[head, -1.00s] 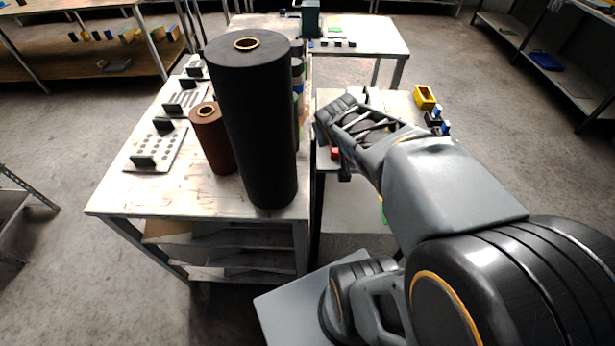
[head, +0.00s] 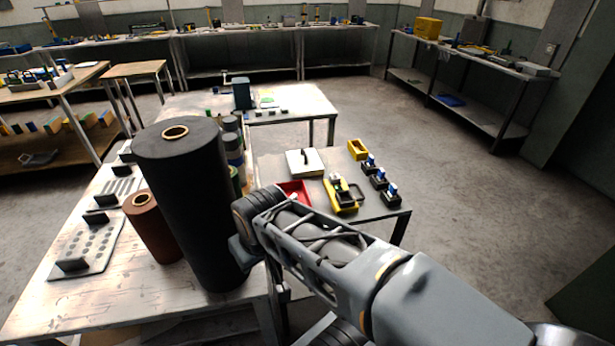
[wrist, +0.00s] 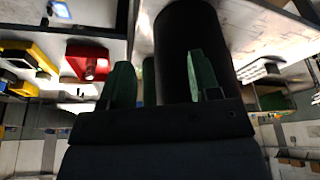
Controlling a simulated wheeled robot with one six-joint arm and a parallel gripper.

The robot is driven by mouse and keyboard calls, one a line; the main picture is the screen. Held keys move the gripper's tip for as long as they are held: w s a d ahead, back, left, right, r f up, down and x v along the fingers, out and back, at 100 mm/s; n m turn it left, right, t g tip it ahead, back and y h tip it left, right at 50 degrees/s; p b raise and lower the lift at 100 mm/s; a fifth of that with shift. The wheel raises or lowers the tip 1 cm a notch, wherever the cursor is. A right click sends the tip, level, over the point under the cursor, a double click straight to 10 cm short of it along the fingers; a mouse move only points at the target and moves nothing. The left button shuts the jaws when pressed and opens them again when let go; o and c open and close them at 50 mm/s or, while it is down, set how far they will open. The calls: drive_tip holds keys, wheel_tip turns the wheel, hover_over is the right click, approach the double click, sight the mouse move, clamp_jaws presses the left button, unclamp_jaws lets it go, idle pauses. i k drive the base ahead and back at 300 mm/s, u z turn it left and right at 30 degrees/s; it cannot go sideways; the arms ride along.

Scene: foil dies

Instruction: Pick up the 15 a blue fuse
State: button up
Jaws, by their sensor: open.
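Several small blue-topped pieces sit in black holders (head: 379,178) along the right side of the small table (head: 270,160) in the head view. They could be fuses, but I cannot read any rating or tell which is the 15 A blue one. My gripper (wrist: 162,80) shows two green fingers spread apart in the wrist view, with nothing held between them. Behind the fingers is the large black roll (wrist: 185,35). In the head view my gripper is low beside that roll, left of the holders and well apart from them, partly hidden by my arm.
The tall black roll (head: 190,210) and a brown roll (head: 152,228) stand on the left table, close to my gripper. The small table also bears a red tray (head: 297,188), a yellow tool (head: 341,196), a yellow box (head: 357,149) and a white block (head: 304,162). Floor to the right is clear.

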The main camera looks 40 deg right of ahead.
sight(382, 173)
drive_tip(key=z, duration=0.05)
drive_tip(key=k, duration=0.5)
drive_tip(key=u, duration=1.05)
drive_tip(key=i, duration=0.45)
drive_tip(key=z, duration=2.9)
drive_tip(key=i, duration=0.5)
drive_tip(key=u, duration=0.05)
